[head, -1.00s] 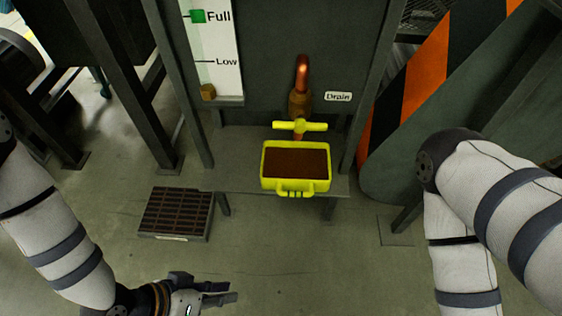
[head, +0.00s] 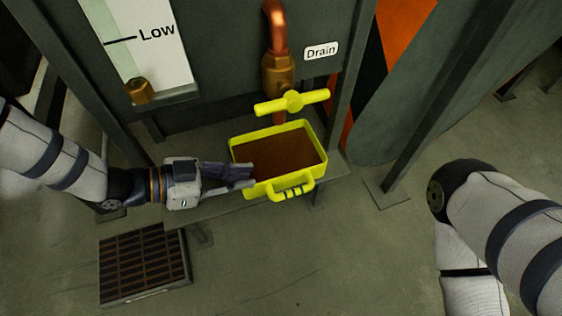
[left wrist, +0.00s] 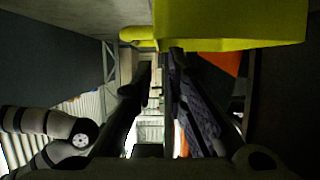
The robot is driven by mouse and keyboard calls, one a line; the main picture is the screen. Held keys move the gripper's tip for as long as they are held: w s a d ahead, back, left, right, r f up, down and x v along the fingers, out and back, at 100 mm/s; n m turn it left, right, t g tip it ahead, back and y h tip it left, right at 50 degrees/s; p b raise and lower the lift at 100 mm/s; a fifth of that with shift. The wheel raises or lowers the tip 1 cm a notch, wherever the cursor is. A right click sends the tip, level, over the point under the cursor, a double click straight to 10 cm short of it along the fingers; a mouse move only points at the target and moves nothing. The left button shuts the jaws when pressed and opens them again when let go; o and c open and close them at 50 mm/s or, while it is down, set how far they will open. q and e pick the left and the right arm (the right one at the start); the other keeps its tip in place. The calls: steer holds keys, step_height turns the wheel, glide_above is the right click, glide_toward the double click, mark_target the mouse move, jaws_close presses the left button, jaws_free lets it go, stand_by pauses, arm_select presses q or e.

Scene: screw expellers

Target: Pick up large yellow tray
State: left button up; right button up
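The large yellow tray (head: 262,187) sits on a grey ledge below the drain pipe, with dark brown contents. Its front handle (head: 293,188) faces me. My left gripper (head: 246,177) is at the tray's left front corner, its fingers pointing right; the head view does not show clearly whether they touch it. In the left wrist view the fingers (left wrist: 155,70) are apart with a narrow gap and nothing between them. The tray's yellow wall (left wrist: 230,20) fills the top of that view. My right gripper is out of view; only its arm shows at right.
A yellow valve handle (head: 293,102) and copper pipe (head: 276,40) stand just above the tray's back. A floor grate (head: 143,264) lies at lower left. Dark frame posts flank the ledge.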

mark_target(287, 175)
arm_select(q)
steer(key=b+x, duration=0.1)
steer(key=x, duration=0.4)
steer(key=b+x, duration=0.1)
steer(key=x, duration=0.4)
steer(key=shift+s+d+f, duration=0.15)
steer(key=shift+d+f, duration=0.05)
steer(key=shift+d, duration=0.25)
steer(key=shift+r, duration=0.1)
jaws_close()
